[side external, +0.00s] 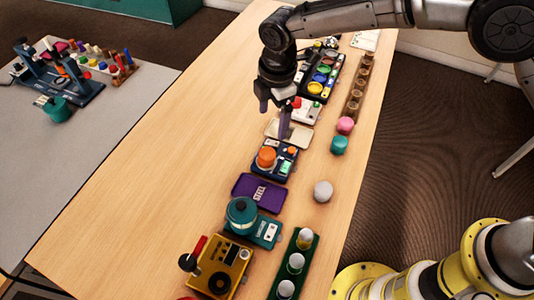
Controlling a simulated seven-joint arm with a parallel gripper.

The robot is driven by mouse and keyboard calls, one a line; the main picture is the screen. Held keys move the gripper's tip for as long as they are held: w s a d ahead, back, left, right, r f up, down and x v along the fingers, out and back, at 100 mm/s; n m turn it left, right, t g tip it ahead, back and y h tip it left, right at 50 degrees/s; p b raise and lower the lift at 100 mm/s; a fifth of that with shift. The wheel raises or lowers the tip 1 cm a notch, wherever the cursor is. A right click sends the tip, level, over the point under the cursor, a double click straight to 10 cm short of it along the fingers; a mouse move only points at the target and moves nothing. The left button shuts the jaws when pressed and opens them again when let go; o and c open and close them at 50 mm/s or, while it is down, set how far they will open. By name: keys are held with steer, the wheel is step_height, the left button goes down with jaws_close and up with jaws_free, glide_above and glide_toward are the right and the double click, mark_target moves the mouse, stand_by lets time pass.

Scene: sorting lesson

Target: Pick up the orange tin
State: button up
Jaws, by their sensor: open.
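The orange tin (266,157) stands upright on the left part of a small dark blue tray (272,173) near the middle of the table. A smaller orange piece and a green piece sit beside it on the same tray. My gripper (274,121) hangs above and behind the tin, pointing down, with its fingers apart and nothing visible between them. The fingers are clear of the tin in the picture; their exact height above the table is hard to tell.
A purple tray (258,193), a teal tin (242,213) and a yellow device (217,267) lie nearer. A grey ball (323,191), a teal piece (339,145) and a pink piece (345,125) stand to the right. The table's left side (150,180) is clear.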

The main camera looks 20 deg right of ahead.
steer(key=f, duration=0.1)
glide_above(267, 153)
steer(key=s, duration=0.1)
step_height(267, 153, down, 8)
steer(key=shift+d+r, duration=0.1)
steer(key=shift+r, duration=0.05)
steer(key=shift+w+f, duration=0.25)
steer(key=shift+f, duration=1.2)
steer(key=shift+w+f, duration=0.2)
steer(key=shift+f, duration=1.25)
steer(key=shift+r, duration=0.1)
jaws_close()
